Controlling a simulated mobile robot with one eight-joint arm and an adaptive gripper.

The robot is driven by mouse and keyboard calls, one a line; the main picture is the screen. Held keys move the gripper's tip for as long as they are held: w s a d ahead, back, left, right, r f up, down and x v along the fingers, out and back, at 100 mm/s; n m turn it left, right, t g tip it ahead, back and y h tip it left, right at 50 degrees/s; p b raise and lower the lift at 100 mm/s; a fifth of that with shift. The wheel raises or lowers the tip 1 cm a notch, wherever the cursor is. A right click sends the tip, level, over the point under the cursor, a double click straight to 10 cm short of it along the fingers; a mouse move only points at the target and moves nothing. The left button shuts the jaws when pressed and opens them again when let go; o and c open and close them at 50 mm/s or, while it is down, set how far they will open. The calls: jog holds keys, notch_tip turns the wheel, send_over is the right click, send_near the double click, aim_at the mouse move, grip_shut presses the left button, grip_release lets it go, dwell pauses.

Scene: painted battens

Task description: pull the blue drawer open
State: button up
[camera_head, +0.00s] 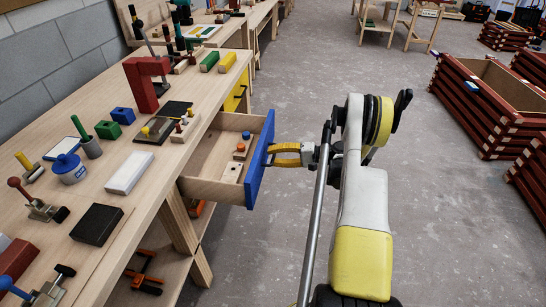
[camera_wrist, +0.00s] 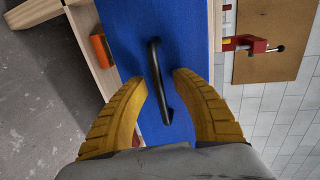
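The blue drawer (camera_head: 260,165) stands pulled out from the workbench, its inside showing in the head view. Its blue front also fills the middle of the wrist view (camera_wrist: 120,35), with a dark bar handle (camera_wrist: 155,58) on it. My gripper (camera_head: 272,154) is at the drawer front. In the wrist view its yellow fingers (camera_wrist: 160,77) stand apart on either side of the handle, with blue showing between each tip and the bar. The gripper is open and holds nothing. In the head view the fingers hide the handle.
The drawer holds a wooden block (camera_head: 232,171) and small coloured pieces. The workbench (camera_head: 150,200) carries a red clamp-shaped block (camera_head: 146,84), a white box (camera_head: 129,172) and several tools. A yellow drawer (camera_head: 236,97) lies beyond. The floor (camera_head: 440,220) to the right is clear up to stacked crates (camera_head: 490,105).

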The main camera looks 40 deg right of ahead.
jog(key=v, duration=1.2)
jog(key=shift+f, duration=0.1)
